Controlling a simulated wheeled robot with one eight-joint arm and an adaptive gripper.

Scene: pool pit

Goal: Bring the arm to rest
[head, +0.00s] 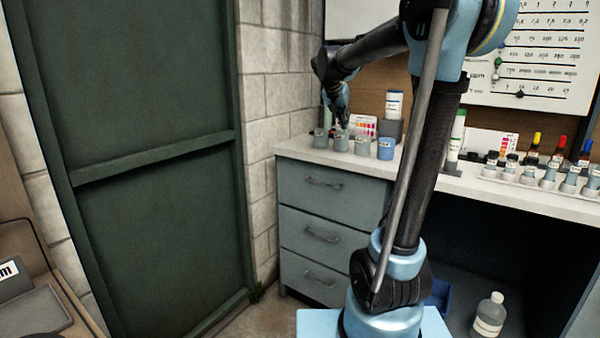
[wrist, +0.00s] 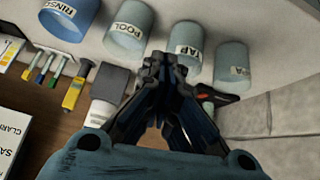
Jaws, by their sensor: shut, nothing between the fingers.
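My gripper (head: 343,122) hangs at the end of my raised arm, over the left end of the counter (head: 420,172). Its fingers point down, just above the row of cups. In the wrist view my gripper (wrist: 167,62) has its fingertips together, with nothing between them. The grey-green TAP cup (wrist: 193,55) is close to the fingertips; whether they touch it I cannot tell. The POOL cup (wrist: 130,28) and the blue RINSE cup (wrist: 70,15) stand beside it.
Several small labelled bottles (head: 530,172) stand in a row at the right. A green door (head: 150,100) and block wall (head: 275,75) are left. A clear bottle (head: 489,315) is under the counter.

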